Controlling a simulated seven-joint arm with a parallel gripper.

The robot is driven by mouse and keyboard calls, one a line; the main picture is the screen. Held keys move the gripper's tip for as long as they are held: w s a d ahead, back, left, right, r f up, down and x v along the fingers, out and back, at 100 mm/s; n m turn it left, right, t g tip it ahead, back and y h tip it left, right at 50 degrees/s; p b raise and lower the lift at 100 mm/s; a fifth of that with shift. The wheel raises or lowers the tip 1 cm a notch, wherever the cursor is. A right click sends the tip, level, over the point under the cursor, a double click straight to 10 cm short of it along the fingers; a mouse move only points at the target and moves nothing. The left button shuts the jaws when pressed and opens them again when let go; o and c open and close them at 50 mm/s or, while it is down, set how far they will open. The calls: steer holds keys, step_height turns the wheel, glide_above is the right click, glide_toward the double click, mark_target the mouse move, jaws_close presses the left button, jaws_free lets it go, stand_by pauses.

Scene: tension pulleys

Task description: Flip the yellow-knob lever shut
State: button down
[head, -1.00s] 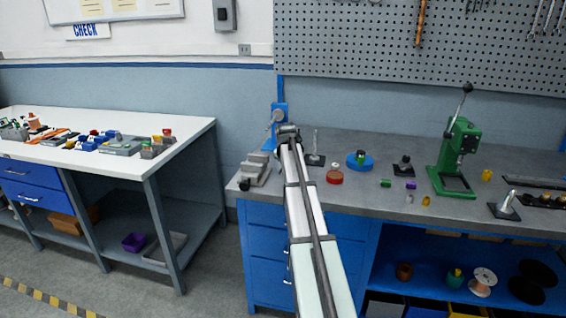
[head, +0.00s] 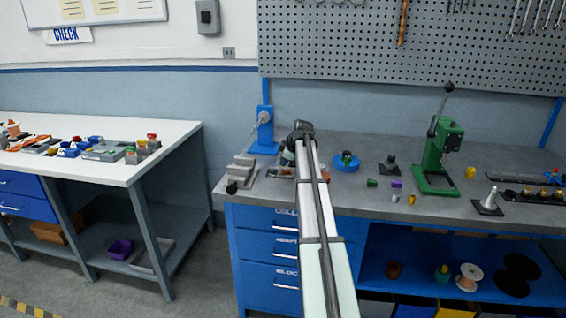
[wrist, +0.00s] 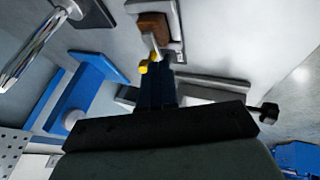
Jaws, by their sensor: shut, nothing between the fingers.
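The yellow knob (wrist: 149,63) shows in the wrist view on a small pale lever, right beside my fingertips. The lever lies against a grey bracket that holds a brown block (wrist: 154,27). My gripper (wrist: 157,78) is shut, its dark fingers together and pointing at the knob. I cannot tell whether they touch it. In the head view my arm reaches over the grey bench, and its end hides the fingers and the knob.
In the wrist view a metal post (wrist: 35,42) stands at upper left, near a blue stand (wrist: 85,88). A grey clamp-like fixture (wrist: 212,88) lies right of my fingers. In the head view a green press (head: 438,155) stands to the right.

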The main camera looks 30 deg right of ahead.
stand_by(0.7)
steer(key=s+a, duration=0.1)
steer(key=s, duration=0.1)
steer(key=s+a, duration=0.1)
steer(key=shift+s+a+r, duration=0.3)
steer(key=shift+s+a, duration=0.05)
steer(key=shift+s, duration=0.05)
steer(key=v, duration=0.9)
steer(key=shift+d+r, duration=0.45)
steer(key=shift+f, duration=0.1)
